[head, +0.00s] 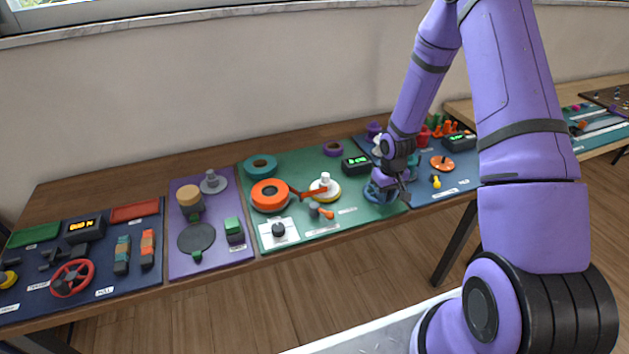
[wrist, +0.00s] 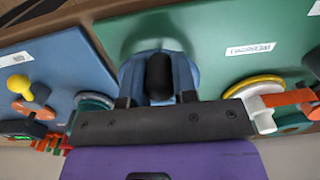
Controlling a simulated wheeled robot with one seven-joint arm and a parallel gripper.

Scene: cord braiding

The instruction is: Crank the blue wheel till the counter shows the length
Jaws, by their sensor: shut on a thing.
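The blue wheel (head: 373,193) sits at the right end of the green board, partly hidden behind my gripper (head: 401,192). In the wrist view the wheel (wrist: 190,72) shows its blue rim around an upright black crank handle (wrist: 159,76). My gripper (wrist: 158,95) is shut on this handle, with one finger on each side of it. A black counter (head: 356,165) with lit green digits stands behind the wheel on the green board. Its digits are too small to read.
The green board (head: 330,223) also carries an orange roll (head: 268,195), a teal roll (head: 260,167) and a white-and-yellow wheel (head: 325,188). A second counter (head: 461,141) and an orange disc (head: 442,163) are on the blue board to the right. A purple board (head: 213,256) lies left.

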